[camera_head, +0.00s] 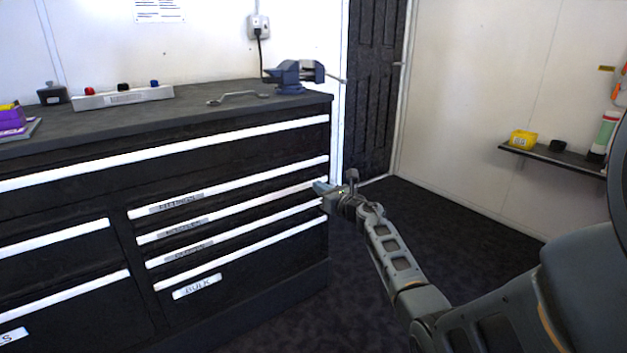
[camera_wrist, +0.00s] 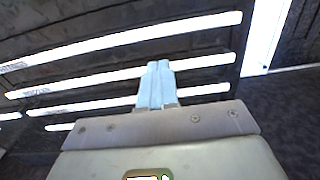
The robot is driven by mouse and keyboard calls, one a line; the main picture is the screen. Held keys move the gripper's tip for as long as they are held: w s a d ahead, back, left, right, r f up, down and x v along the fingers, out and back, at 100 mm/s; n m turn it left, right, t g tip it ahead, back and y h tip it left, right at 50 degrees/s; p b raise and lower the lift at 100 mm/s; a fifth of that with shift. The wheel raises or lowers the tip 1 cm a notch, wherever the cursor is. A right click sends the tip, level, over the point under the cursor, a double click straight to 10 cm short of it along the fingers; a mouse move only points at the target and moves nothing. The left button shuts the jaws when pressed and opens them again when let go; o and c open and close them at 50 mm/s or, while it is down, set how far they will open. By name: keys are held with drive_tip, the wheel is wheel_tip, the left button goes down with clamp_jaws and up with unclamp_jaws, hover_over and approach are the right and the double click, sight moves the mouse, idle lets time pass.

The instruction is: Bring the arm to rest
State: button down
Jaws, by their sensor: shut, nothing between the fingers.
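My gripper (camera_head: 322,187) is at the right end of the black drawer cabinet (camera_head: 250,262) in the head view, at the height of its middle drawers. My arm reaches to it from the lower right. In the wrist view the two pale fingers of my gripper (camera_wrist: 158,68) lie together, shut with nothing between them. The white drawer handle strips (camera_wrist: 120,40) show behind the fingers. I cannot tell whether the fingertips touch the cabinet.
On the cabinet top are a blue vise (camera_head: 290,78), a wrench (camera_head: 238,97) and a grey block with colored knobs (camera_head: 122,96). A dark door (camera_head: 372,90) stands behind. A wall shelf (camera_head: 552,157) is at the right. The dark floor (camera_head: 455,235) between is clear.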

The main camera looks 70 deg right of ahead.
drive_tip(key=shift+s+a, duration=0.25)
drive_tip(key=shift+s, duration=0.2)
drive_tip(key=shift+a, duration=0.1)
